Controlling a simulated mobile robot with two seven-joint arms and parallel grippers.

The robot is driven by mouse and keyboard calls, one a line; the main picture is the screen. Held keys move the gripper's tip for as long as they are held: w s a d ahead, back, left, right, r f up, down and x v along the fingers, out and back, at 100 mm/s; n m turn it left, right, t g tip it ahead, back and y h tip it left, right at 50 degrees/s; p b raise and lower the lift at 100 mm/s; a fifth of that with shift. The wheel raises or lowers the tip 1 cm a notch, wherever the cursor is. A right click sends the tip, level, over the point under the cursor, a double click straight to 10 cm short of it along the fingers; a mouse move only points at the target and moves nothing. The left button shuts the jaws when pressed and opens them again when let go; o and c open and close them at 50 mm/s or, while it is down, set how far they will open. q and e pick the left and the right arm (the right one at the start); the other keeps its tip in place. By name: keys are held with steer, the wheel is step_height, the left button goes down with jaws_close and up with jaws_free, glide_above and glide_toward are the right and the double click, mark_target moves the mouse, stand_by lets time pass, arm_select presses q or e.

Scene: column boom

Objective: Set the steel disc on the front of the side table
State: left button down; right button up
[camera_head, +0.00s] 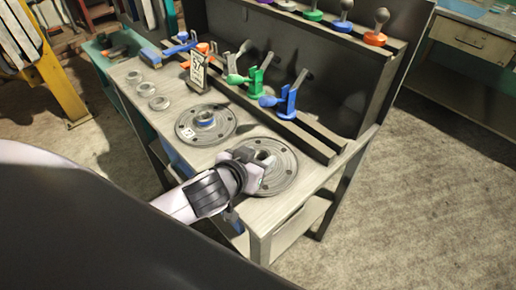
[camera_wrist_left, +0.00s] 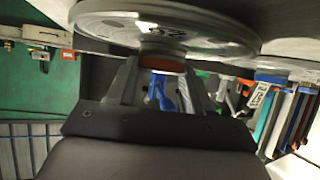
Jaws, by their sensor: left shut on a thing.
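A flat round steel disc (camera_head: 281,176) with bolt holes and a raised hub is at the near right end of a grey-topped table (camera_head: 225,161). My left gripper (camera_head: 252,159) is shut on its hub, reaching in from the left. In the left wrist view the disc (camera_wrist_left: 215,36) lies across the top, with dark printed marks, and the fingers (camera_wrist_left: 163,62) close around the hub below it. An orange-brown patch shows between the fingers. I cannot tell whether the disc touches the tabletop. My right gripper is not in view.
A second disc (camera_head: 186,131) with a blue hub ring lies just left of the held one. Small metal rings (camera_head: 150,89) sit farther left. A rack (camera_head: 318,136) of coloured clamps runs along the back. Another desk (camera_head: 470,40) stands at upper right, beyond open floor.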

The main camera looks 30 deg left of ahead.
arm_select(q)
steer(key=shift+w+f, duration=0.1)
steer(key=shift+f, duration=0.1)
steer(key=shift+r, duration=0.15)
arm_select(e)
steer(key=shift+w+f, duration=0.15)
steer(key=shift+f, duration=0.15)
arm_select(q)
steer(key=shift+f, duration=0.2)
steer(key=shift+c, duration=2.2)
jaws_free()
steer(key=shift+f, duration=0.2)
